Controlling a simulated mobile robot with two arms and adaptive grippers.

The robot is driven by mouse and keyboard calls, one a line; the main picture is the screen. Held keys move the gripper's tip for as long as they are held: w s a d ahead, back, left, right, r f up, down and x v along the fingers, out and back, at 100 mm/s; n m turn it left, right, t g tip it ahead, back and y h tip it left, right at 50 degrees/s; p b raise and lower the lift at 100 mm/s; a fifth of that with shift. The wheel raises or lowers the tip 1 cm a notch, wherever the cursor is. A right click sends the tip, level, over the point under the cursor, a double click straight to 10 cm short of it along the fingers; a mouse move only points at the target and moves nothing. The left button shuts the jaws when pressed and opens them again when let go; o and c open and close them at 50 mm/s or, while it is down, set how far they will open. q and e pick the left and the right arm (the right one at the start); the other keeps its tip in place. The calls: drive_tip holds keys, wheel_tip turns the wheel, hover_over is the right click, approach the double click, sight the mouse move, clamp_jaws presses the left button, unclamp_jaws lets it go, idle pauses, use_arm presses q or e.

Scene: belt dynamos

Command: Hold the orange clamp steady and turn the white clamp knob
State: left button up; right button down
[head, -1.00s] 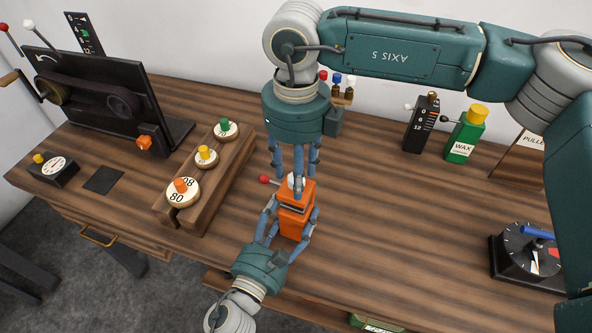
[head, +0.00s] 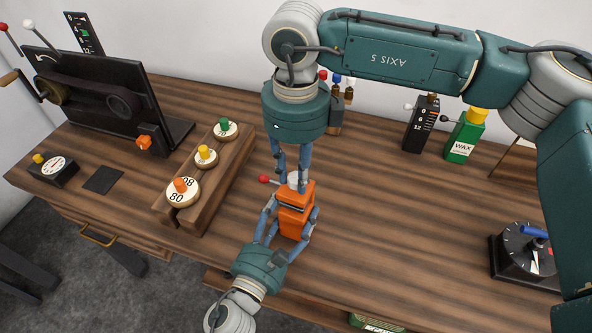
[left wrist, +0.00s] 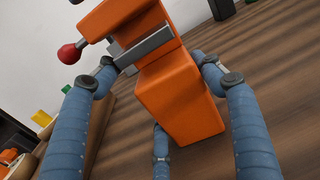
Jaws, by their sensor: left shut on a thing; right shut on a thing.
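The orange clamp (head: 293,219) stands upright on the wooden bench in the head view, with a grey metal jaw across it and a red ball-ended lever (head: 264,180) pointing left. My left gripper (head: 291,212) reaches up from the front and is shut around the clamp's body. The clamp's orange body (left wrist: 180,98) and red ball (left wrist: 68,53) fill much of the left wrist view, with blue fingers on both sides. The white clamp knob (head: 293,177) is at the clamp's top, partly hidden by fingers. My right gripper (head: 292,183) points down from above and is shut on the knob.
A wooden rack (head: 223,170) with several round, knobbed weights stands left of the clamp. A belt machine (head: 100,97) is at the back left. The bench right of the clamp is clear.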

sight(296, 177)
drive_tip(key=n, duration=0.6)
use_arm(q)
drive_tip(key=shift+d, duration=0.1)
use_arm(e)
drive_tip(key=n, duration=0.6)
drive_tip(key=shift+a, duration=0.1)
idle(0.5)
drive_tip(key=c, duration=1.4)
unclamp_jaws()
wheel_tip(296, 177, up, 12)
